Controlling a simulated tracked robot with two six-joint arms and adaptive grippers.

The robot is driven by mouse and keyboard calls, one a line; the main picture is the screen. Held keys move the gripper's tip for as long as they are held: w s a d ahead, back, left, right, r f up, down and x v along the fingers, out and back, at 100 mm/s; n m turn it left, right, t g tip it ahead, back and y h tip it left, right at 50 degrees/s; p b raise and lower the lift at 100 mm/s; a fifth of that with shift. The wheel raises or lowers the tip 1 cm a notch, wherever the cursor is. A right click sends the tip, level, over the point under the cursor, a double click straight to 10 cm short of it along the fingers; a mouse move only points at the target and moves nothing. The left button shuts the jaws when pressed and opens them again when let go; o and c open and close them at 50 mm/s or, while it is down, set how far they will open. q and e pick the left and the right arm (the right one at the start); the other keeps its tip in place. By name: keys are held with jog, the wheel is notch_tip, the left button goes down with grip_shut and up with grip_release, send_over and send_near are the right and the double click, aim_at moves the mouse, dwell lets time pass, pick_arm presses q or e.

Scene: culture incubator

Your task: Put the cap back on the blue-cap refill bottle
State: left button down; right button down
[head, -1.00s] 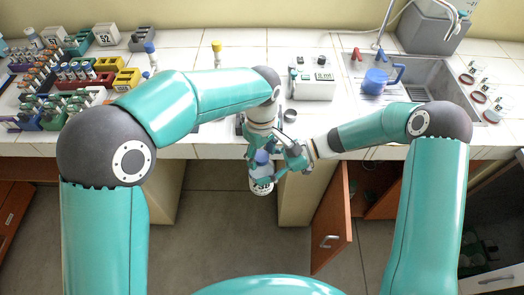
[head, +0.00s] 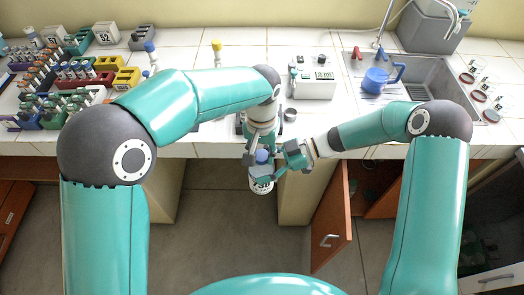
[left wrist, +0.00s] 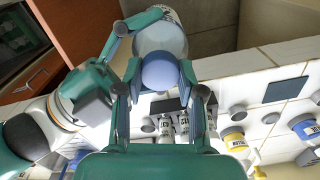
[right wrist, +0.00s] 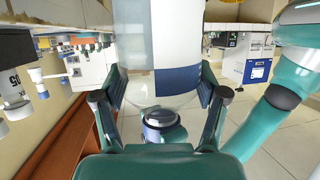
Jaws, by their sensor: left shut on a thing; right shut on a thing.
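The refill bottle (head: 262,187) is held in front of the bench edge, over the floor. My right gripper (head: 262,174) is shut on its upper body; the right wrist view shows the translucent bottle (right wrist: 160,88) between the fingers. The blue cap (head: 262,156) is at the bottle's top. My left gripper (head: 262,152) comes from above and is shut on the cap; the left wrist view shows the round blue cap (left wrist: 161,74) between its fingertips, with the bottle (left wrist: 160,40) behind it. The cap lines up with the bottle, but I cannot tell whether it is seated.
The white tiled bench (head: 215,137) lies behind the grippers. A small metal cup (head: 290,115) stands near its edge, with a white device (head: 315,88) behind. An open cabinet door (head: 332,205) stands below on the right. Tube racks (head: 75,92) fill the left.

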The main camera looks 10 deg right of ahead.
pick_arm(q)
jog(key=m, duration=0.6)
jog(key=shift+m, duration=0.4)
jog(key=m, duration=0.5)
jog(key=shift+m, duration=0.4)
jog(key=c, duration=0.6)
grip_release()
notch_tip(320, 180, up, 12)
jog(key=shift+w+f, duration=0.1)
